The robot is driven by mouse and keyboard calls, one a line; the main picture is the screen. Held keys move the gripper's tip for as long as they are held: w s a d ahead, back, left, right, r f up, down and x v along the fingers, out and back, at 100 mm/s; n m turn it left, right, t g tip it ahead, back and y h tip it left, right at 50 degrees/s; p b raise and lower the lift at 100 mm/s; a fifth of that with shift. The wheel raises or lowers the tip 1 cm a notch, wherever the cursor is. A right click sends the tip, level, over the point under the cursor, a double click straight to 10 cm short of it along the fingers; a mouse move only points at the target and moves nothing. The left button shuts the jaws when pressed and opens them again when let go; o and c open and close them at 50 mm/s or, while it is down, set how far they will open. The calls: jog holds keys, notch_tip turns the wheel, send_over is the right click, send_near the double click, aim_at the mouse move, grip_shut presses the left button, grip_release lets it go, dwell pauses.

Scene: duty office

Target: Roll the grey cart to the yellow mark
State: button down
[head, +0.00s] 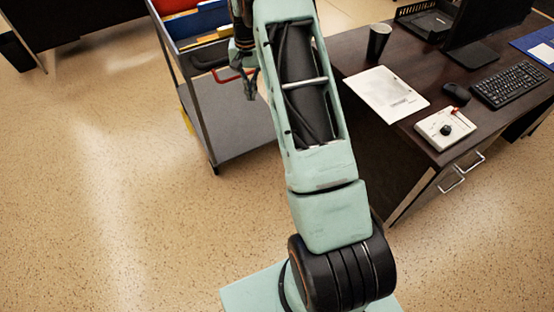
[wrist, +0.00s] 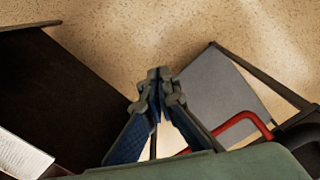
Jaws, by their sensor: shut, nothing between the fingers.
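The grey cart (head: 235,128) stands behind my arm at the upper middle of the head view, left of the desk. Its lower shelf also shows in the wrist view (wrist: 208,88). A red handle (head: 228,78) is on its near side; it also shows in the wrist view (wrist: 240,120), partly behind my right finger. My gripper (wrist: 160,76) is shut and empty, pointing down beside the handle; I cannot tell if they touch. In the head view my gripper (head: 250,86) is small. A yellow strip (head: 186,112) shows at the cart's left side; I cannot tell if it is the mark.
A dark desk (head: 352,62) stands close to the cart's right, with papers (head: 380,93), a black cup (head: 378,42), a keyboard (head: 512,85) and a control box (head: 444,129). Folders fill the cart's top (head: 196,24). The floor (head: 95,170) to the left is clear.

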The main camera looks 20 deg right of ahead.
jog(key=shift+s, duration=0.1)
dwell(0.3)
jog(key=shift+s+d+b, duration=0.2)
jog(key=shift+s+b, duration=0.4)
jog(key=shift+s, duration=2)
jog(key=shift+s+d+b, duration=0.2)
jog(key=shift+s+b, duration=0.3)
jog(key=shift+s, duration=2.2)
jog(key=s+r+p, duration=0.4)
jog(key=r+p, duration=0.5)
jog(key=r, duration=0.5)
jog(key=shift+d, duration=0.15)
